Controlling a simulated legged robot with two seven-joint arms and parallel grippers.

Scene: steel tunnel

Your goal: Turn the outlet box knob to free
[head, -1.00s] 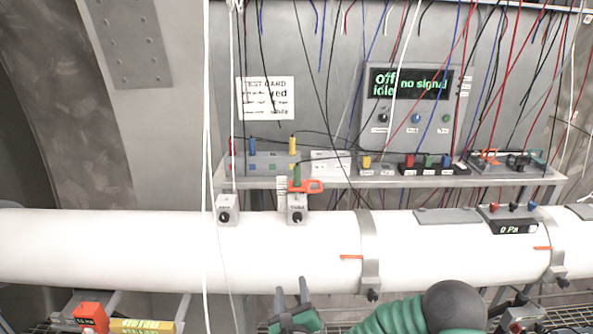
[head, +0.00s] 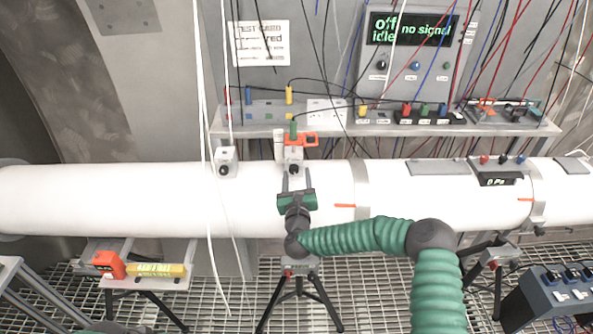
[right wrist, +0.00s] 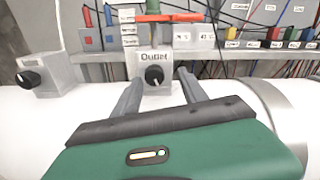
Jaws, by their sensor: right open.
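The outlet box (head: 293,158) is a small grey box on top of the white pipe, and its label "Outlet" reads in the right wrist view (right wrist: 153,66). Its black knob (right wrist: 154,75) faces me, with a white pointer mark. An orange-red handle and a green plug stand just above the box. My right gripper (head: 295,182) is open in front of the box. In the right wrist view its two grey fingers (right wrist: 157,85) lie left and right of the knob, apart from it as far as I can tell. My left gripper is not in view.
A similar box with a black knob (head: 225,161) sits to the left on the pipe (head: 100,200). White cables hang in front of the pipe left of my gripper. A shelf (head: 400,131) with plugs and a screen (head: 412,30) reading "off idle, no signal" stands behind.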

